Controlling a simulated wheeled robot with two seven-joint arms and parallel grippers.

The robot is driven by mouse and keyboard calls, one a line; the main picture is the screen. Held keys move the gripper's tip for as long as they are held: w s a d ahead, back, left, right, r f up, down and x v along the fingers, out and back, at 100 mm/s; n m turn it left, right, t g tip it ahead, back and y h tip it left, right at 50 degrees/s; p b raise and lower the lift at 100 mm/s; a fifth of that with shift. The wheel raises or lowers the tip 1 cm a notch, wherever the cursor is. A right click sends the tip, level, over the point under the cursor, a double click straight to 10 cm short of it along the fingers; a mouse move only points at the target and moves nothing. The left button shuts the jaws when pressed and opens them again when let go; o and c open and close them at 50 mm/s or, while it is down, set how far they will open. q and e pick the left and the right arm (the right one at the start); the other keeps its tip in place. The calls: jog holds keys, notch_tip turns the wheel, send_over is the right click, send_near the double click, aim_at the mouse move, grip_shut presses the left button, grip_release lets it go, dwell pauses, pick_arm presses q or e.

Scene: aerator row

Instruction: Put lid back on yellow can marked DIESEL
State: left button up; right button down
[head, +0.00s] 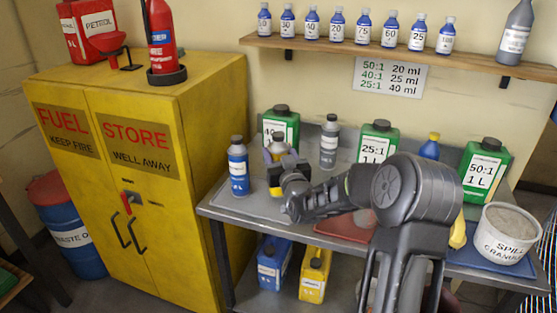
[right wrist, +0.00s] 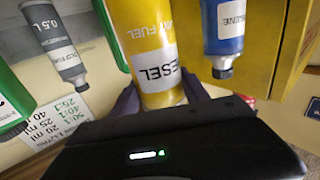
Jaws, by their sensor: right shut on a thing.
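The yellow can (right wrist: 160,100), its label reading "...ESEL", stands upside down in the right wrist view, between my right gripper's purple-grey fingers (right wrist: 162,104). In the head view my right gripper (head: 279,155) reaches to the tray's back left, fingers around the upper part of the can. A grey cap-like piece (head: 277,140) shows just above the fingers; I cannot tell how it sits on the can. The gripper body hides the can's top in the right wrist view. My left gripper is not in view.
A blue bottle (head: 238,166) stands left of the can and a grey bottle (head: 329,142) right of it. Green cans (head: 281,127) stand behind. A white spill bin (head: 507,235) sits at the right. The yellow cabinet (head: 200,125) borders the bench on the left.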

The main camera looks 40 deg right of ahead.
notch_tip(320, 180, down, 2)
jog(key=shift+f, duration=0.3)
jog(key=shift+f, duration=0.15)
jog(key=c, duration=0.6)
grip_release()
jog(key=shift+o, duration=0.2)
jog(key=shift+r, duration=0.35)
jog(key=b+v, duration=0.2)
jog(key=v, duration=1)
jog(key=shift+f+b, duration=0.15)
jog(key=shift+b, duration=0.2)
